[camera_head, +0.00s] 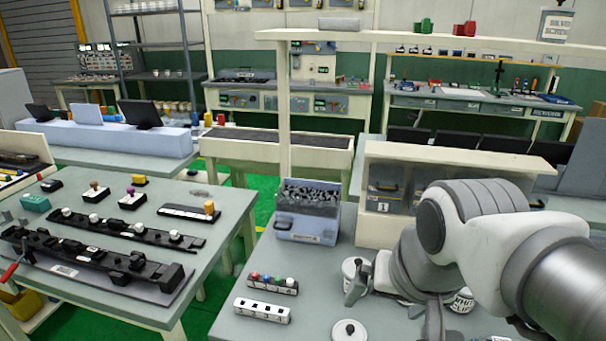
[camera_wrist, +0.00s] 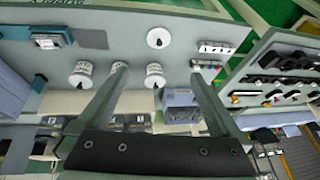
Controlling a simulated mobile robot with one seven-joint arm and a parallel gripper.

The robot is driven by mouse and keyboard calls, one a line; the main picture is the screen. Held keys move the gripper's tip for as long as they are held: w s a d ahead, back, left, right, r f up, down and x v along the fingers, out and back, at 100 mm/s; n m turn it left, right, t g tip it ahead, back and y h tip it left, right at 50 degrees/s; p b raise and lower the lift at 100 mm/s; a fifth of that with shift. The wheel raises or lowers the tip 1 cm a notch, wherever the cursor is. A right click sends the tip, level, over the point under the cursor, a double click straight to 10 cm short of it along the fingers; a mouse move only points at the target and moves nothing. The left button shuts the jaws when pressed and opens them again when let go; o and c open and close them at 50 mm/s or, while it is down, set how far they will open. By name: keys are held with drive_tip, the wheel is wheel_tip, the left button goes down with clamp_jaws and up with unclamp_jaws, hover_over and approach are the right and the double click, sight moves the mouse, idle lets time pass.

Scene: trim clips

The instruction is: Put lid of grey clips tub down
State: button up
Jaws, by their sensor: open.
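A round white lid with a dark knob (camera_head: 350,331) lies on the grey table near its front edge. It also shows in the wrist view (camera_wrist: 158,38), clear of my fingers. My gripper (camera_head: 395,304) is open and low over the table. In the wrist view my two fingers (camera_wrist: 158,74) stand wide apart with nothing clamped between them. A white tub (camera_head: 353,267) stands behind one finger in the head view. Several white tubs show in the wrist view, one (camera_wrist: 155,69) in the gap between my fingers. I cannot tell which is the grey clips tub; one is partly hidden by a finger.
A white numbered block (camera_head: 262,311) and a dark rail with coloured knobs (camera_head: 272,284) lie left of the lid. A blue-grey bin (camera_head: 307,232) and a cream shelf unit (camera_head: 376,232) stand behind. The left table (camera_head: 130,223) holds dark rails.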

drive_tip(key=n, duration=0.1)
drive_tip(key=s+n, duration=0.1)
drive_tip(key=n, duration=0.1)
drive_tip(key=shift+s+r+t, duration=0.2)
drive_tip(key=shift+s+t, duration=0.1)
drive_tip(key=shift+r, duration=0.1)
drive_tip(key=shift+r+p, duration=0.8)
drive_tip(key=shift+p, duration=0.1)
